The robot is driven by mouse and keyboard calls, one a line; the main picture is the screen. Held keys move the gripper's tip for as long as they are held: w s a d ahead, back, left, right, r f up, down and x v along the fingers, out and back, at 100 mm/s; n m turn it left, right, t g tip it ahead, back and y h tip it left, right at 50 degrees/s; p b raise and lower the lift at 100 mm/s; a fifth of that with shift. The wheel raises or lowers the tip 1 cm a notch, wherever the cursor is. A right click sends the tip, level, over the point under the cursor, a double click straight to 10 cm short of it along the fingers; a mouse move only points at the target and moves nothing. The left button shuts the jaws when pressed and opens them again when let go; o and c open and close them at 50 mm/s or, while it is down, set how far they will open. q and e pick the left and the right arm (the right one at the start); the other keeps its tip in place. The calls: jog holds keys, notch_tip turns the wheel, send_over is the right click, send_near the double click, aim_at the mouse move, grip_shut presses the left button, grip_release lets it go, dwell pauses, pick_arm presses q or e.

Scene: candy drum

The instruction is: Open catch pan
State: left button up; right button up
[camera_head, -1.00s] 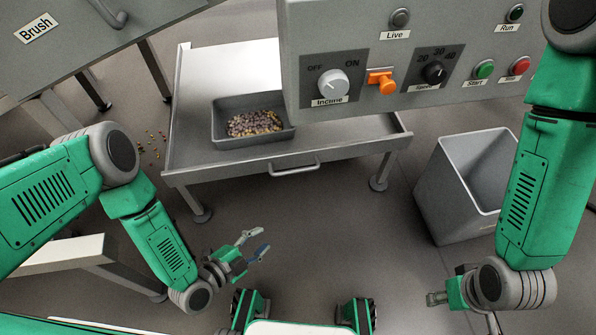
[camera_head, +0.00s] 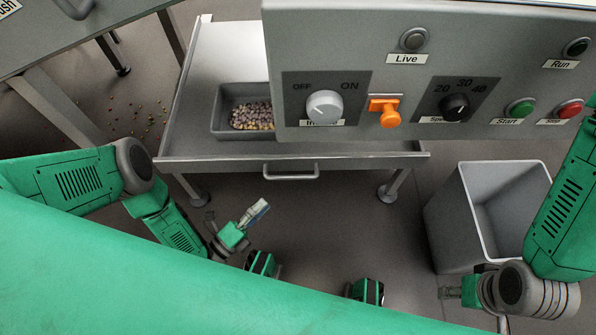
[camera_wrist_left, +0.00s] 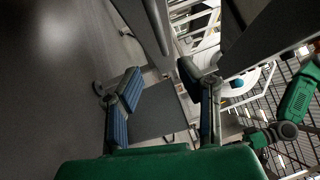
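The catch pan (camera_head: 190,148) looks like a wide, shallow grey tray on legs, with a bar handle (camera_head: 291,176) on its front edge. A smaller grey bin (camera_head: 222,121) of candies sits on it. My left gripper (camera_head: 258,209) is below and slightly left of the handle in the picture, apart from it and empty. The left wrist view shows its two blue-padded fingers (camera_wrist_left: 162,98) spread apart. My right gripper (camera_head: 447,293) hangs at lower right, away from the pan, next to the open bin; its fingers are too small to read.
A grey control panel (camera_head: 340,55) with knobs and buttons hangs over the pan's right part and hides it. An empty grey waste bin (camera_head: 460,215) stands on the floor at right. A grey table (camera_head: 60,45) is at upper left. Loose candies (camera_head: 150,115) lie on the floor.

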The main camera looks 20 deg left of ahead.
aim_at(295, 177)
pick_arm(q)
jog(key=b+x, duration=0.1)
jog(key=x, duration=0.4)
jog(key=d+b+x, duration=0.1)
jog(key=b+x, duration=0.1)
jog(key=x, duration=0.4)
jog(key=shift+s, duration=0.1)
jog(key=shift+w+a, duration=0.1)
jog(key=shift+w, duration=0.1)
jog(key=shift+w+a, duration=0.1)
jog(key=shift+a, duration=0.2)
jog(key=shift+d, duration=0.35)
grip_shut()
jog(key=shift+d, duration=0.2)
pick_arm(e)
notch_tip(295, 177, down, 4)
jog(key=shift+d+r, duration=0.15)
jog(key=shift+r, duration=0.1)
